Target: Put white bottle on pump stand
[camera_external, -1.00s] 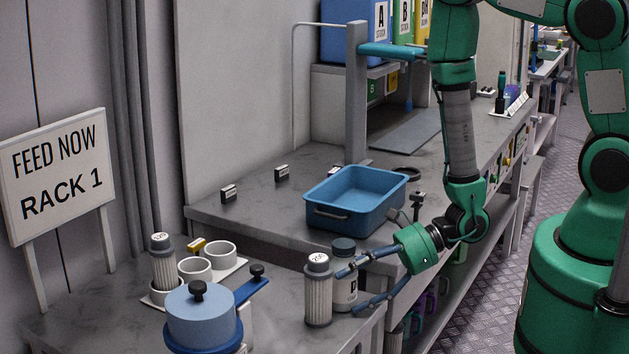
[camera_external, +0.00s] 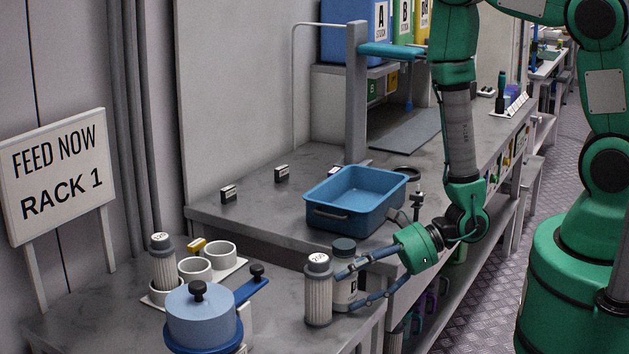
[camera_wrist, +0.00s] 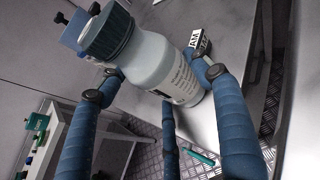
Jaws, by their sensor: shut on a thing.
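The white bottle (camera_external: 346,290) has a dark grey-green screw cap and printed text. It stands at the right edge of the near table, just behind a grey ribbed cylinder marked 200 (camera_external: 318,298), which partly hides it. My gripper (camera_external: 352,287) reaches in from the right, with its blue fingers shut around the bottle's body. In the wrist view the bottle (camera_wrist: 158,62) lies between the blue fingers, and my gripper (camera_wrist: 155,85) touches its sides. I cannot tell for sure which thing is the pump stand.
A blue lidded pot (camera_external: 203,318) stands at the near table's front. A tray with white cups (camera_external: 221,254) and another ribbed cylinder (camera_external: 162,264) are at the left. A blue tub (camera_external: 355,199) sits on the higher bench behind.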

